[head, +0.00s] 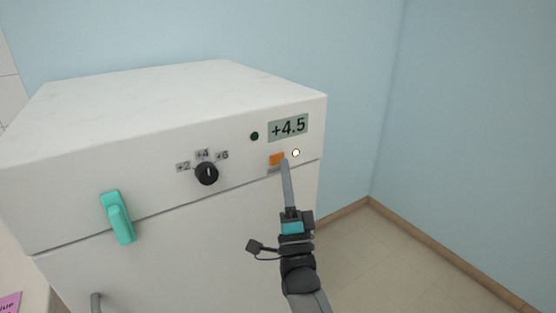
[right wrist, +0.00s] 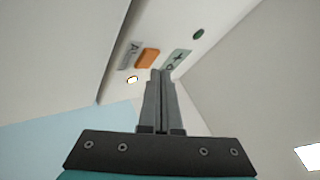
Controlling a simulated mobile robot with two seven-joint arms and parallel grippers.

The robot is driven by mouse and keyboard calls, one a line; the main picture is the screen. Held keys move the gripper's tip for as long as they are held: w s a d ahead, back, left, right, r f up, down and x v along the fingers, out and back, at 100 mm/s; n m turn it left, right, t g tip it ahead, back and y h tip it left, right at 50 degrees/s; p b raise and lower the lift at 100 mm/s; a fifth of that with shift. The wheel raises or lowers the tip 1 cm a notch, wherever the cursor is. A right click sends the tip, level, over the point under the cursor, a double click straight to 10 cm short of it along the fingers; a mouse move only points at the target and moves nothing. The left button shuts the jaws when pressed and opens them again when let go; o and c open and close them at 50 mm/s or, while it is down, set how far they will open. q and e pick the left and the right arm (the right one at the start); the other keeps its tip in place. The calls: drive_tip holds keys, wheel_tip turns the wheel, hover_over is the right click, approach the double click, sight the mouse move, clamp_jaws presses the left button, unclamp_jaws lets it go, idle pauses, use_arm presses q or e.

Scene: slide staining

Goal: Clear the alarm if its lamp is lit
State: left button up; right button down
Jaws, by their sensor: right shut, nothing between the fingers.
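The white cabinet (head: 120,165) has a display (head: 288,127) reading +4.5. A small round lamp (head: 296,153) at the right of its panel glows white; it also shows bright in the right wrist view (right wrist: 132,79). An orange button (head: 276,159) is just left of it, and beside a partly readable label in the right wrist view (right wrist: 148,58). A dark green round spot (head: 254,136) looks unlit. My right gripper (head: 284,164) is shut and empty, its tips close to the orange button's right edge; I cannot tell whether they touch. My left gripper is out of view.
A black dial (head: 206,173) with marks +2, +4 and +6 sits left of the button. A teal handle-like piece (head: 117,217) juts from the front at left. A blue wall (head: 470,130) stands to the right, with bare floor (head: 390,260) between.

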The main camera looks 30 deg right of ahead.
drive_tip(key=shift+w+y, duration=0.3)
drive_tip(key=shift+w, duration=0.05)
drive_tip(key=shift+w+b, duration=0.3)
drive_tip(key=shift+w, duration=0.05)
idle(0.5)
drive_tip(key=shift+s, duration=0.1)
drive_tip(key=shift+s+p, duration=0.45)
drive_tip(key=shift+s, duration=0.2)
drive_tip(key=shift+s, duration=0.1)
drive_tip(key=shift+s+d+p, duration=0.2)
drive_tip(key=shift+s+p, duration=0.95)
drive_tip(key=shift+s, duration=1.25)
